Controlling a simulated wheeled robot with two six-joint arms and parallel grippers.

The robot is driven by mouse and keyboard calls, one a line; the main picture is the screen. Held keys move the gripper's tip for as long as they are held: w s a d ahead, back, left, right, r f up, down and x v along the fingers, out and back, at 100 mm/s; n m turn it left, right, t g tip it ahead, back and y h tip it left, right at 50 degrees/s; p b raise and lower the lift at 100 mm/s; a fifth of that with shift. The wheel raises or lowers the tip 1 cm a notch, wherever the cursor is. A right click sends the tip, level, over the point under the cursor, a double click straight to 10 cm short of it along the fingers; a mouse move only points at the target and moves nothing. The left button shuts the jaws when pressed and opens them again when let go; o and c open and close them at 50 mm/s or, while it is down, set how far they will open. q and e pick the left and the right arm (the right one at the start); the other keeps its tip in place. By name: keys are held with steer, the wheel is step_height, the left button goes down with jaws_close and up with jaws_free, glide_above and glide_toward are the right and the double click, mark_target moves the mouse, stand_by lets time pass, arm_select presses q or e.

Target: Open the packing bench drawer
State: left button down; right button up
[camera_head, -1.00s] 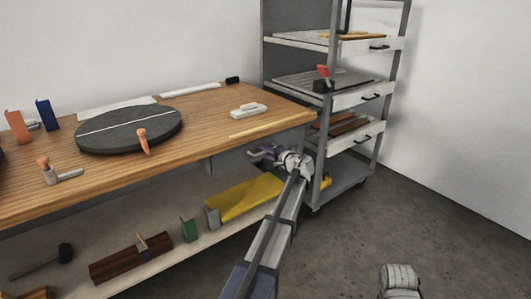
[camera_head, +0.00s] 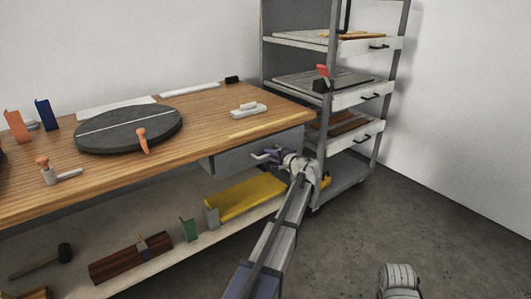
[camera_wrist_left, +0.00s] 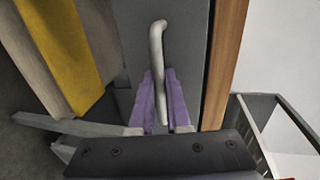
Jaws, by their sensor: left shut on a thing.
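My left gripper (camera_head: 266,154) is at the drawer front. In the left wrist view, its purple fingers (camera_wrist_left: 158,90) are shut around the pale bar handle (camera_wrist_left: 156,45) on the grey drawer front (camera_wrist_left: 188,40). The lower part of the handle is between the fingers. The inside of the drawer is hidden. My right gripper is not in view.
A grey rack (camera_head: 317,180) with several pull-out trays stands just right of the bench. A yellow piece (camera_head: 245,197) lies on the lower shelf (camera_head: 205,245) below the drawer. A dark round turntable (camera_head: 110,135) is on the bench top. The floor (camera_head: 345,235) in front is clear.

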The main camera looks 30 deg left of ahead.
arm_select(q)
steer(key=f+v, duration=0.2)
steer(key=v, duration=0.8)
steer(key=d+f+v, duration=0.1)
steer(key=f+v, duration=0.1)
steer(key=v, duration=0.8)
steer(key=shift+s+d, duration=0.3)
steer(key=shift+s, duration=0.05)
steer(key=shift+f, duration=0.15)
steer(key=c, duration=1.2)
jaws_free()
steer(key=shift+o, duration=0.2)
steer(key=p+v, duration=0.1)
steer(key=v, duration=0.7)
steer(key=shift+p, duration=0.3)
steer(key=shift+a, duration=0.1)
